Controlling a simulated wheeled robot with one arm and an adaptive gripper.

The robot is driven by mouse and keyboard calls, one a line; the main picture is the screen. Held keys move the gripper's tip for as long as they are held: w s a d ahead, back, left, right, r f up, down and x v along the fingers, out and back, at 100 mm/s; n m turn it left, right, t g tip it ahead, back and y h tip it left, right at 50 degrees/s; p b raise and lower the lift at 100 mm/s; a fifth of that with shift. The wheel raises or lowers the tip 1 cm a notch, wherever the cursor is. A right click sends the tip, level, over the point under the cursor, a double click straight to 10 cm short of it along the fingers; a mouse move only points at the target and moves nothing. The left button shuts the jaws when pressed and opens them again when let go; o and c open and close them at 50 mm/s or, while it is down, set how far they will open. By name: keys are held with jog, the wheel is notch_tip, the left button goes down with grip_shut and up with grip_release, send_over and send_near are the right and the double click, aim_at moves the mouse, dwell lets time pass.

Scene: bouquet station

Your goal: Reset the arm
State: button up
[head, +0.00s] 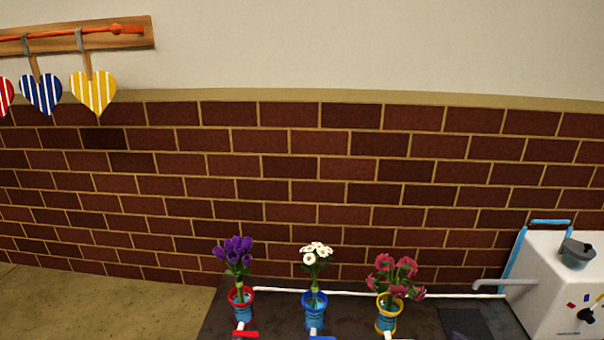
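My gripper and arm are not in view in the head view. Three small pots with flowers stand in a row on a dark counter (275,318) at the bottom. Purple flowers (234,252) stand in the red-rimmed pot (241,299) on the left. White flowers (315,254) stand in the blue pot (314,308) in the middle. Pink-red flowers (396,275) stand in the yellow-rimmed pot (386,318) on the right. All three bunches are upright.
A white box with a dark knob (553,290) stands at the right, with a grey spout towards the counter. A brick wall (300,190) closes off the back. Striped hearts (93,92) hang from a wooden rail (75,38) at upper left. Bare floor (90,310) shows at lower left.

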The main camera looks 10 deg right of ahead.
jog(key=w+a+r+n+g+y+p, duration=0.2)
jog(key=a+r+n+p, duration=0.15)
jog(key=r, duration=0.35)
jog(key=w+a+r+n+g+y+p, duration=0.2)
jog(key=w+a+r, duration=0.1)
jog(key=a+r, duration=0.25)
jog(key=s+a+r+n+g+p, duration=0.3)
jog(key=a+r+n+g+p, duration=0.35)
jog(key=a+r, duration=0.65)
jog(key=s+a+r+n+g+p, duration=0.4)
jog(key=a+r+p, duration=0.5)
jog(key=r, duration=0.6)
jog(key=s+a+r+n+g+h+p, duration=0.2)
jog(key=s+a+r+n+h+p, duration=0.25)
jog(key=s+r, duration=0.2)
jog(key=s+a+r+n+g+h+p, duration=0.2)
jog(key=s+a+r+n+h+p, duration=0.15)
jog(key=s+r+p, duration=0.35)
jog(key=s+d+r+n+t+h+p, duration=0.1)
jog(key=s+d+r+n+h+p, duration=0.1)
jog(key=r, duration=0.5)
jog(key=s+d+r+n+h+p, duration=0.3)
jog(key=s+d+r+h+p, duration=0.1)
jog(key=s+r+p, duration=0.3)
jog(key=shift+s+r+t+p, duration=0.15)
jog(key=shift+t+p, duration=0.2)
jog(key=shift+p, duration=0.7)
